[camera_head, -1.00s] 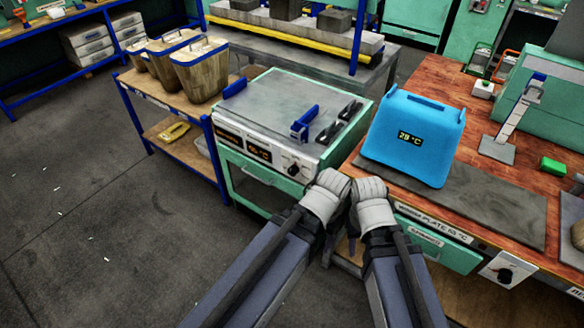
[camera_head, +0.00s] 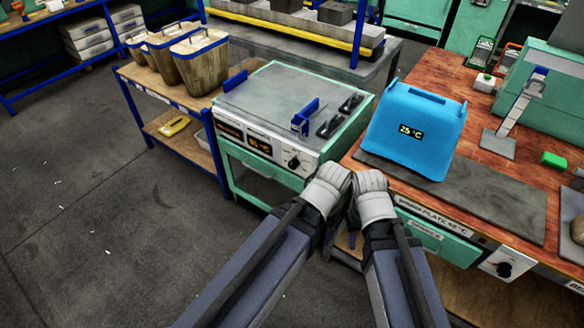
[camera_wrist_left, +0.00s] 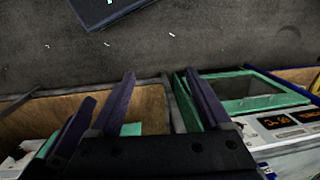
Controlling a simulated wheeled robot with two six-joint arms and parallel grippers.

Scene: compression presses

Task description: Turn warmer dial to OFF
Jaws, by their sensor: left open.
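A black dial (camera_head: 503,269) is on a white panel at the bench front, at lower right in the head view, below the plate label (camera_head: 433,217). Which way it points is too small to read. Another dark dial (camera_head: 294,162) is on the front of the mint-green heated unit (camera_head: 270,100). My right gripper (camera_head: 374,203) is at the bench's front edge, left of the bench dial and apart from it.
A shelf cart (camera_head: 165,92) with wooden bins is at left. The floor at left is clear.

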